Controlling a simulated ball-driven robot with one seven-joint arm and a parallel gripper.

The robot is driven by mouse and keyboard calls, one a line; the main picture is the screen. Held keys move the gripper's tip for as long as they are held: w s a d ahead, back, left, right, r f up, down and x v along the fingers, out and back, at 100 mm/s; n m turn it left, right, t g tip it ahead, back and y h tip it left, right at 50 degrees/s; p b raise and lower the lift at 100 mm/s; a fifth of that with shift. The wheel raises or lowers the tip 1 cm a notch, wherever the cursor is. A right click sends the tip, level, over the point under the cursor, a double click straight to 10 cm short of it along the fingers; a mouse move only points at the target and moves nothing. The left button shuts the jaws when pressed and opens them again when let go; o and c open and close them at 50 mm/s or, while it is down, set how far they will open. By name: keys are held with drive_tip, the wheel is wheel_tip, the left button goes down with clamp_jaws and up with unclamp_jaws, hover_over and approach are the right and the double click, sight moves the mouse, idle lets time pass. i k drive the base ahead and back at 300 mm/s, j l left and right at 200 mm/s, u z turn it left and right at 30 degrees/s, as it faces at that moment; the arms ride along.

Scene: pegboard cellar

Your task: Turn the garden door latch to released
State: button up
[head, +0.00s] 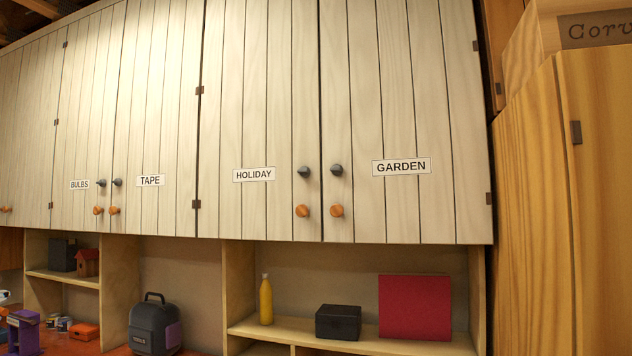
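The garden door (425,110) is a pale plank cupboard door at upper right, labelled GARDEN, and it is closed. Near its left edge is a small dark grey turn-piece (336,170), which looks like the latch. Its exact turn position is too small to tell. Below it is a round orange knob (336,211). The closed holiday door (260,110) beside it has a matching dark piece (304,172) and orange knob (302,211). My gripper is not in view.
Closed bulbs and tape doors (150,110) are further left. Below are open shelves (390,343) with a yellow bottle (266,301), black box (338,321) and red panel (414,307). A dark backpack-like case (155,325) stands lower left. A tall wooden cabinet (540,210) stands at right.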

sight(337, 169)
drive_tip(key=i+j+z, duration=0.1)
drive_tip(key=i, duration=0.4)
drive_tip(key=i+j+z, duration=0.15)
drive_tip(key=i, duration=0.4)
drive_tip(key=i+j+z, duration=0.1)
drive_tip(key=i, duration=0.4)
drive_tip(key=j, duration=0.1)
